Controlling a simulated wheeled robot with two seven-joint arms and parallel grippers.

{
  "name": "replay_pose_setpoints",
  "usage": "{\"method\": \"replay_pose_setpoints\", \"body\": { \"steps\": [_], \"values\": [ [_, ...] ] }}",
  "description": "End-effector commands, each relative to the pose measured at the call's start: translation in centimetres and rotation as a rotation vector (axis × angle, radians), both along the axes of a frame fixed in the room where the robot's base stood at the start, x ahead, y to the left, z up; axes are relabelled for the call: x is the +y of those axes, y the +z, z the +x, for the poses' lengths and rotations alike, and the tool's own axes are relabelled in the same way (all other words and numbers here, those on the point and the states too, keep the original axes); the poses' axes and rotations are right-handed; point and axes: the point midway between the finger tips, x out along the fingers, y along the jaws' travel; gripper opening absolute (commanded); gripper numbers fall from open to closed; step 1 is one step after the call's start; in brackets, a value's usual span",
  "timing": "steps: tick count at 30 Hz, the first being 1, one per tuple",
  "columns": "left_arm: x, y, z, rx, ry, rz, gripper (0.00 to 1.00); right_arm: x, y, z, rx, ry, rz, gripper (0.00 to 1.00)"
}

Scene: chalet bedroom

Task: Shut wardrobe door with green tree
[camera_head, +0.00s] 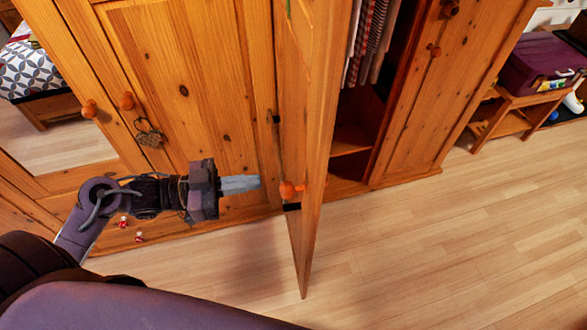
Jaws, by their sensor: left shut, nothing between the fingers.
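The wooden wardrobe door (312,120) stands open in the middle of the view, swung out toward me and seen nearly edge-on. A small green strip (288,8) shows on its face at the top edge of the picture; I cannot make out its full shape. An orange-brown round knob (291,190) sits on the door's left face. My left gripper (256,183) is shut and empty, pointing right, just left of the knob with a small gap in the picture. My right gripper is not in view.
The open compartment (350,135) shows hanging clothes (372,40) and a shelf. Closed wardrobe doors (180,90) with knobs and a heart ornament (149,134) stand at left. A low wooden bench (517,108) with a purple suitcase is at right. The wooden floor (430,250) right of the door is clear.

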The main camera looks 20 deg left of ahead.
Motion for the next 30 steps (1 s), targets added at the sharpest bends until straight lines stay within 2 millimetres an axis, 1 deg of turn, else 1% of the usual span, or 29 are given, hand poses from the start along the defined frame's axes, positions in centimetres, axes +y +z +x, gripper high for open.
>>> {"method": "replay_pose_setpoints", "body": {
  "steps": [1,6,9,12,18,30],
  "values": [
    [-1.0,0.5,0.7,-0.003,0.0,-0.004,0.0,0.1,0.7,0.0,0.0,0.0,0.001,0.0],
    [-4.1,0.5,2.4,-0.003,0.002,-0.004,0.0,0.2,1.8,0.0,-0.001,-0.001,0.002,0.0],
    [-5.6,0.5,3.2,-0.002,0.002,-0.002,0.0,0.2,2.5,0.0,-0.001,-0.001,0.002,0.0],
    [-6.7,0.3,3.8,-0.001,0.003,-0.002,0.0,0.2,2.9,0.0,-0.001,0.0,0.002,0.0],
    [-7.7,0.1,4.4,-0.001,0.003,0.0,0.0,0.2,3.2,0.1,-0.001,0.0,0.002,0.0],
    [-7.9,0.0,4.4,-0.001,0.005,0.0,0.0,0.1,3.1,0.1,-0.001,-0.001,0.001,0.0]
  ]
}}
